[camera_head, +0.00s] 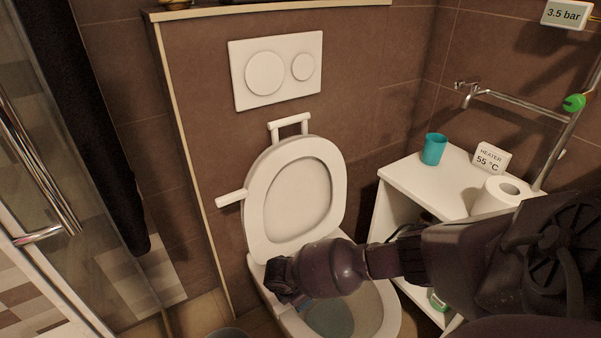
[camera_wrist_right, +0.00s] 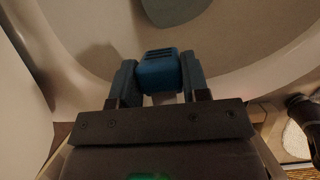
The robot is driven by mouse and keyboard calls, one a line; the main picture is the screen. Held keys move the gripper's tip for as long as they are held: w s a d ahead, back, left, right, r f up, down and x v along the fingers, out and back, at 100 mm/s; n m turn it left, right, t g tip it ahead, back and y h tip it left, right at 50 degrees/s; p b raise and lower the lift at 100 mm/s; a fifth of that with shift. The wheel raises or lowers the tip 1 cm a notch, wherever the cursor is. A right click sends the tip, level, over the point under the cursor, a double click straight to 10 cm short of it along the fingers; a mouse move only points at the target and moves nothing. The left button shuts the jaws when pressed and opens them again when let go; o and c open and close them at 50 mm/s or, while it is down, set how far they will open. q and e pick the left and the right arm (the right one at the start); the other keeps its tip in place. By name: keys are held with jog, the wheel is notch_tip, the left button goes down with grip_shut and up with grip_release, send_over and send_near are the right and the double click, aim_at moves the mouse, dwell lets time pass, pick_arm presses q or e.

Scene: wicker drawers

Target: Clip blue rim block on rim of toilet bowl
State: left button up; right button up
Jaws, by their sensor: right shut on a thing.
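The white toilet bowl (camera_head: 390,318) stands with its seat ring (camera_head: 255,222) raised. My right arm reaches across the bowl from the right, and my right gripper (camera_head: 280,283) is at the bowl's left side, near the rim. In the right wrist view, my right gripper (camera_wrist_right: 160,82) is shut on the blue rim block (camera_wrist_right: 158,70), which sits between its two fingers. The block is over the near rim of the bowl (camera_wrist_right: 245,88); whether it touches the rim I cannot tell. My left gripper is not in view.
A white cabinet (camera_head: 425,180) stands right of the bowl, with a teal cup (camera_head: 433,150) and a paper roll (camera_head: 500,195) on top. A glass shower door with a metal handle (camera_head: 40,160) is at the left. A flush plate (camera_head: 277,70) is on the wall.

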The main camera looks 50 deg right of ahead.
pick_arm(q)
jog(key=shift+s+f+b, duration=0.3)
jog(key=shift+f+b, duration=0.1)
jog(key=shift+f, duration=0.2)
pick_arm(e)
jog(key=shift+f, duration=0.9)
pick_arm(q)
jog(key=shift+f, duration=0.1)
pick_arm(e)
jog(key=shift+f, duration=0.5)
jog(key=o, duration=1)
jog(key=p+v, duration=0.3)
jog(key=v, duration=0.6)
jog(key=shift+w+r+p, duration=0.2)
jog(key=shift+r+p, duration=0.1)
jog(key=shift+r, duration=0.1)
jog(key=shift+a+r, duration=0.2)
jog(key=shift+r, duration=0.3)
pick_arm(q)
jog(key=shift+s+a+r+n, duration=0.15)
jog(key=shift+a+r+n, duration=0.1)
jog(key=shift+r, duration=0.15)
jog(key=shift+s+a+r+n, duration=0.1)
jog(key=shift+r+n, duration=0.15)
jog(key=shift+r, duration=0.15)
pick_arm(e)
jog(key=shift+s+a, duration=0.1)
